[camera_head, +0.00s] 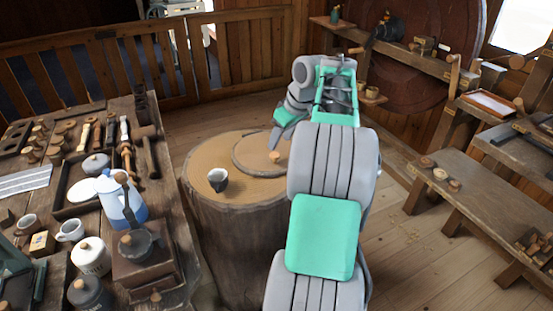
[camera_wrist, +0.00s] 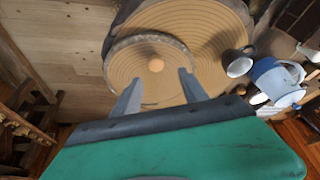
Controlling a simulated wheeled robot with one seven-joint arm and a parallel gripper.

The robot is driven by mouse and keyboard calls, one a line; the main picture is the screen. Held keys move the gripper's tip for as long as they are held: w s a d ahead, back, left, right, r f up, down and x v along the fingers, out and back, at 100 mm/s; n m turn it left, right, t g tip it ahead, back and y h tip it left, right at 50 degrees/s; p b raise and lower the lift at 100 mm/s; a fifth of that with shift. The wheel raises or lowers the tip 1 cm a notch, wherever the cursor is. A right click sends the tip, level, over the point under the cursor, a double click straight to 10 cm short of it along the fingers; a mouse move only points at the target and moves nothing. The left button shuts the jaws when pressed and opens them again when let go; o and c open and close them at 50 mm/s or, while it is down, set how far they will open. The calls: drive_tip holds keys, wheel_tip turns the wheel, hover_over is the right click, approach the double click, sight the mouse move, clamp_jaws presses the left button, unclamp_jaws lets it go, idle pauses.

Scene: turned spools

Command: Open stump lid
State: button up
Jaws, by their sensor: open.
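The stump (camera_head: 215,215) stands on the floor in the middle of the head view. Its round lid (camera_head: 246,158) lies flat on the top, with a small wooden knob (camera_head: 274,157) at its centre. In the wrist view the lid (camera_wrist: 120,60) and the knob (camera_wrist: 156,65) show ahead of my gripper (camera_wrist: 158,82). My gripper's two fingers are apart, one to each side of the knob in that picture, with nothing between them. I cannot tell how far they are above the lid. In the head view my arm covers the right part of the stump.
A dark cup with a pale inside (camera_head: 218,180) stands on the stump beside the lid. A crowded workbench (camera_head: 165,185) with a blue-white coffee pot (camera_head: 120,203) is at the left. A low bench (camera_head: 432,200) stands at the right.

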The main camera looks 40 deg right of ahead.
sight(275, 154)
drive_tip(key=x, duration=0.2)
drive_tip(key=b+x, duration=0.1)
drive_tip(key=x, duration=0.4)
drive_tip(key=shift+w+d+f, duration=0.1)
drive_tip(key=shift+d+f, duration=0.2)
drive_tip(key=shift+d, duration=0.1)
drive_tip(key=shift+c, duration=0.3)
clamp_jaws()
idle(0.6)
